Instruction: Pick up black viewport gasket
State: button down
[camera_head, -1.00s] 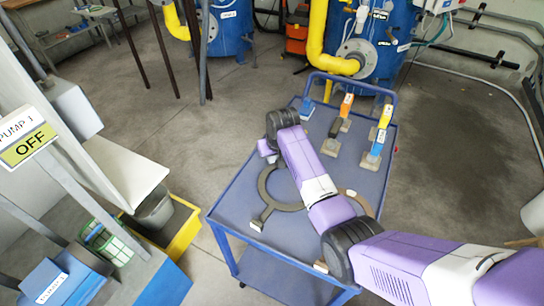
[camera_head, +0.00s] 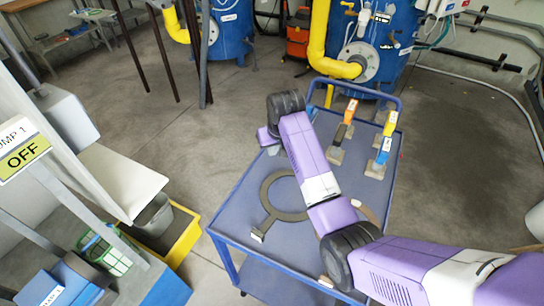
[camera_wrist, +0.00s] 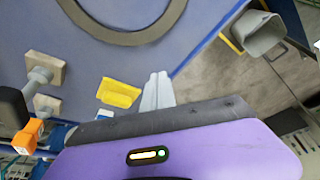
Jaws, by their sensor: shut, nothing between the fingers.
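The black viewport gasket (camera_head: 266,193) is a dark flat ring with a short tab, lying on the blue cart top. My arm covers part of its right side in the head view. In the wrist view, part of the ring (camera_wrist: 122,38) shows at the top, cut off by the frame edge. My gripper (camera_wrist: 157,78) is shut and empty, with its grey fingers together. It is apart from the ring, which appears above and to the left of the fingertips there.
The blue cart (camera_head: 232,215) carries several small valves with orange, yellow and blue handles (camera_head: 350,108) at its right rear. A yellow piece (camera_wrist: 118,93) lies near my fingers in the wrist view. A grey bin (camera_head: 154,216) stands left of the cart.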

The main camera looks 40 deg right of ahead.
jog(key=shift+v, duration=1)
jog(key=c, duration=1.8)
grip_release()
jog(key=shift+s+d+r, duration=0.1)
jog(key=shift+d+r, duration=0.05)
jog(key=shift+r, duration=0.05)
jog(key=o, duration=0.6)
jog(key=d, duration=0.1)
jog(key=d+r, duration=0.1)
jog(key=d, duration=0.1)
jog(key=shift+s+d+r+b, duration=0.1)
jog(key=shift+d+r+b, duration=0.05)
jog(key=shift+r+b, duration=0.15)
jog(key=w+r+n+t+h+b, duration=0.2)
jog(key=w+r+n+t, duration=0.3)
jog(key=r, duration=0.8)
jog(key=n+g+y+b, duration=0.3)
jog(key=n+g, duration=0.6)
jog(key=n, duration=1.1)
send_over(271, 220)
jog(key=p, duration=0.1)
notch_tip(271, 220, down, 17)
jog(key=shift+y, duration=0.3)
jog(key=shift+f+p, duration=0.65)
jog(key=shift+f, duration=3.15)
